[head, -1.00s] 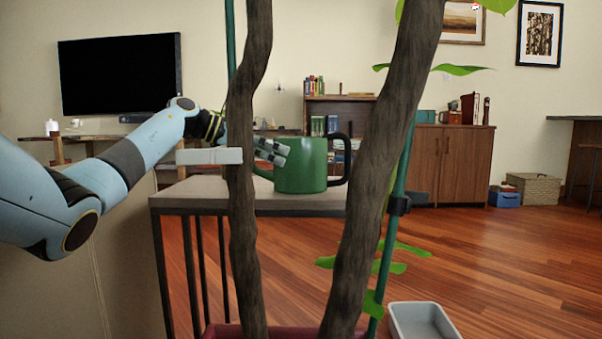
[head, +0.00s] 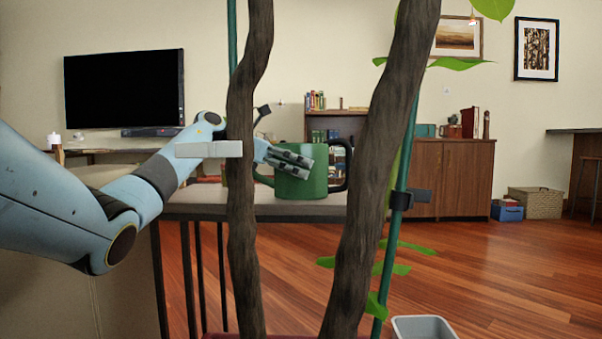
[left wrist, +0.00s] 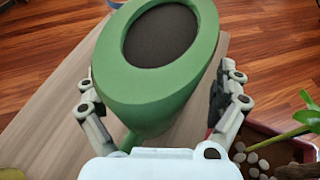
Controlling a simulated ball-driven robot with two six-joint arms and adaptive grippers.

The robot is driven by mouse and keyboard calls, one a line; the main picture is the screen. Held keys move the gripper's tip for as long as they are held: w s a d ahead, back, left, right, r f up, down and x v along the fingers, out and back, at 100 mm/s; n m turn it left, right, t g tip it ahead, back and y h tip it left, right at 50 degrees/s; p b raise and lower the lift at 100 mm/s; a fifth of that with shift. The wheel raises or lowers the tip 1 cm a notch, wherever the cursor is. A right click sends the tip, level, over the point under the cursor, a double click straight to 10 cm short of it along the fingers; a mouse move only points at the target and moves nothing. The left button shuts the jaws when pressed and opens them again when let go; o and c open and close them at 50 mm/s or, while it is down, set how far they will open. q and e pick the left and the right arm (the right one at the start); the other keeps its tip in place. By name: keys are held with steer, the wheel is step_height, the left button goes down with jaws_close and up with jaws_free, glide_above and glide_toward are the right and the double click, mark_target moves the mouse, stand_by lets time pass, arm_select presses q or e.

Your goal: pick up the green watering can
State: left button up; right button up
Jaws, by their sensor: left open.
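The green watering can (head: 318,178) stands upright on a small side table (head: 205,201) in the head view, with a dark handle on its right. In the left wrist view the can (left wrist: 150,88) fills the upper middle, its round dark opening facing the camera. My left gripper (head: 290,160) is open. In the left wrist view its fingers (left wrist: 163,108) lie on either side of the can's body; I cannot tell whether they touch it. A tree trunk hides part of my left wrist in the head view. My right gripper is not in view.
Two brown plant trunks (head: 378,160) with a green stake (head: 401,180) stand close in front of the table. A potted plant with pebbles (left wrist: 262,165) is at the lower right of the wrist view. A grey bin (head: 424,327) stands on the floor, with open wooden floor (head: 500,270) to the right.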

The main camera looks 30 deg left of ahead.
arm_select(q)
steer(key=c, duration=1.3)
steer(key=shift+r, duration=0.1)
steer(key=shift+r, duration=0.15)
